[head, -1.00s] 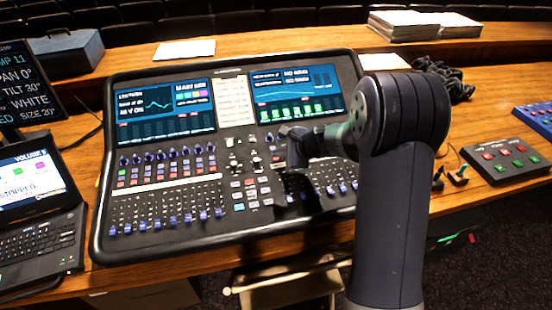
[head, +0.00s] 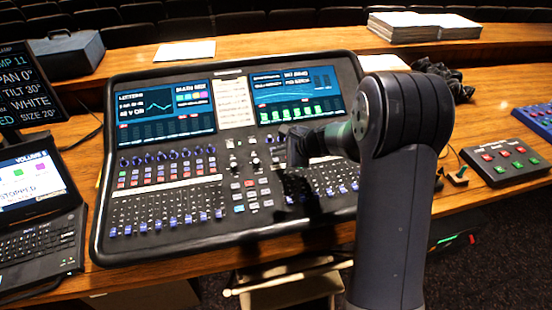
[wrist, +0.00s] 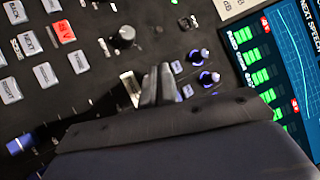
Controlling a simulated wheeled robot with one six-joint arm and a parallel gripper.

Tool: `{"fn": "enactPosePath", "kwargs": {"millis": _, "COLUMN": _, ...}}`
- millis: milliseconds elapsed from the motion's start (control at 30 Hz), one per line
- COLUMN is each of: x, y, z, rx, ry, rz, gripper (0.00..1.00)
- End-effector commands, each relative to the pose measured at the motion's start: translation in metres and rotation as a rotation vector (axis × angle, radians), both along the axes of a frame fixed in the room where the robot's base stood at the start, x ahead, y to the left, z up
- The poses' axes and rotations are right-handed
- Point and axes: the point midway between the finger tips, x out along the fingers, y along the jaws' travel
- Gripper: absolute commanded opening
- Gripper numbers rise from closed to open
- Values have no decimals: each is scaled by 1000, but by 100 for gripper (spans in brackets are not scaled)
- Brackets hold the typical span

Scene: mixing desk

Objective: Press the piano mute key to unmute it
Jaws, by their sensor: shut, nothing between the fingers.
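The mixing desk (head: 150,255) lies tilted on the wooden bench, with two screens above banks of knobs, keys and faders. My gripper (wrist: 158,75) is shut and empty, its fingertips over the desk's right-hand channel strips. In the head view, my gripper is dark and hard to make out against the desk. In the wrist view, a pale key (wrist: 130,84) shows just left of the fingertips and blue knobs (wrist: 200,57) to their right. I cannot read which key is the piano mute. Part of that key row is hidden behind my gripper and wrist.
Grey keys and one red key (wrist: 64,31) sit in the desk's centre section. A laptop (head: 40,215) stands at the left. A box with red and green buttons (head: 505,160) lies at the right. Papers (head: 184,50) lie on the shelf behind.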

Motion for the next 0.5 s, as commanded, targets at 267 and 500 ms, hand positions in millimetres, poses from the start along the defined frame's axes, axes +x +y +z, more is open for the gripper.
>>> {"fn": "enactPosePath", "kwargs": {"millis": 267, "x": 0, "y": 0, "z": 1, "rx": 0, "ry": 0, "rz": 0, "gripper": 0}}
{"fn": "enactPosePath", "kwargs": {"millis": 500, "x": -2, "y": 0, "z": 21, "rx": 0, "ry": -1, "rz": 1, "gripper": 0}}
